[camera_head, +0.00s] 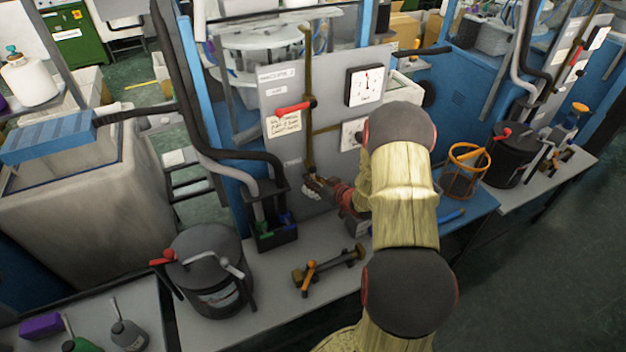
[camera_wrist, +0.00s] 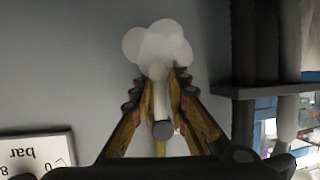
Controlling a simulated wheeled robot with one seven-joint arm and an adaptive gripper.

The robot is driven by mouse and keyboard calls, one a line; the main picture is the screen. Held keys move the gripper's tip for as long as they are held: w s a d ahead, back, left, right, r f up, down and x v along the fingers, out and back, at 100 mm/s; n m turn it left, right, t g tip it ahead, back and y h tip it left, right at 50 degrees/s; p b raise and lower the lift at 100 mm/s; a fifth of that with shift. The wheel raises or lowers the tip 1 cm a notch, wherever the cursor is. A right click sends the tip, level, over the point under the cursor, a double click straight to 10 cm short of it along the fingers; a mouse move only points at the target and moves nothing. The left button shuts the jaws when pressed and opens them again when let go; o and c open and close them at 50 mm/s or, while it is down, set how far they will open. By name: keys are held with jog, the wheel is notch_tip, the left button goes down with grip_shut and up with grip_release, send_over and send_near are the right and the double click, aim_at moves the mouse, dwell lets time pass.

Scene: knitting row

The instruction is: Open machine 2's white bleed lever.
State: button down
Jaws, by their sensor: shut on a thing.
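The grey panel (camera_head: 285,78) has a label at its top that seems to read machine 2. A brass pipe runs down it. The white bleed lever (camera_wrist: 157,42) shows in the wrist view as a pale lobed knob just beyond my fingertips. In the head view only a small white bit of the lever (camera_head: 309,192) shows low on the panel. My gripper (camera_head: 314,184) is at the pipe's lower end. In the wrist view my gripper (camera_wrist: 158,78) is shut on the lever's pale stem between its two fingers. The lever's mount is hidden.
A red lever (camera_head: 295,107) and a gauge (camera_head: 365,85) sit higher on the panel. Dark hoses (camera_head: 190,110) hang left of it, above a black holder (camera_head: 275,232).

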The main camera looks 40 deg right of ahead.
jog(key=c, duration=1.9)
grip_release()
jog(key=shift+s, duration=0.1)
jog(key=v, duration=1.1)
jog(key=shift+s+r, duration=0.2)
jog(key=shift+s, duration=0.15)
